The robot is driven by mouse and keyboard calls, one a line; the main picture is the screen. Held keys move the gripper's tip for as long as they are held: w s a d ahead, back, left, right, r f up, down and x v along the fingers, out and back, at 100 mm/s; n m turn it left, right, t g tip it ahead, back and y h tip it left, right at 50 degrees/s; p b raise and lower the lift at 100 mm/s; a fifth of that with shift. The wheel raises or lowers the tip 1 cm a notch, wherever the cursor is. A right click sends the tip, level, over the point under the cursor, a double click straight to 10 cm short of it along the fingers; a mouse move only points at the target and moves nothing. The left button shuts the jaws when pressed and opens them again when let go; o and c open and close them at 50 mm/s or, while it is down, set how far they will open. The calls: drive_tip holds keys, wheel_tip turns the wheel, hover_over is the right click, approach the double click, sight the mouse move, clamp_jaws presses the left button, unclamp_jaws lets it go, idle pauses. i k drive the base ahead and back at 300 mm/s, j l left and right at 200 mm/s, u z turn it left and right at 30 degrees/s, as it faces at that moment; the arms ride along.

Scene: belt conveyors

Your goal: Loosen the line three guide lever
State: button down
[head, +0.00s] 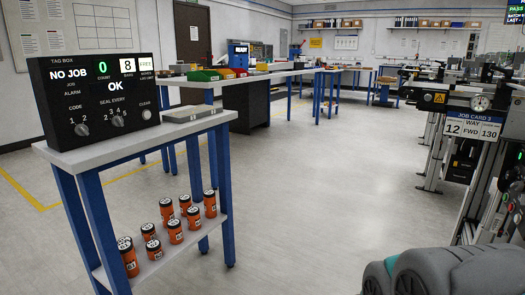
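At the right edge stands conveyor equipment (492,150) with a card (474,127) on it. The card reads "JOB CARD 3", "12", "WAY FWD" and "130". A round dial (480,103) sits just above the card, beside a dark unit with a yellow warning label (439,98). I cannot pick out a guide lever with certainty; the equipment is cut off by the right edge. Grey rounded parts of my arm show at the bottom right, in front of the equipment's lower part. My gripper is not in view.
A blue-legged stand (130,153) at the left carries a black tag box (97,97) reading "NO JOB"; several orange canisters (175,231) stand on its lower shelf. A long bench (255,74) with coloured bins is behind. The grey floor (330,190) between stand and conveyors is clear.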

sight(509, 74)
drive_tip(key=i+j, duration=0.2)
drive_tip(key=i+j+z, duration=0.1)
drive_tip(key=z, duration=0.25)
drive_tip(key=i+j+z, duration=0.15)
drive_tip(key=z, duration=0.25)
drive_tip(key=i+j+z, duration=0.15)
drive_tip(key=z, duration=0.2)
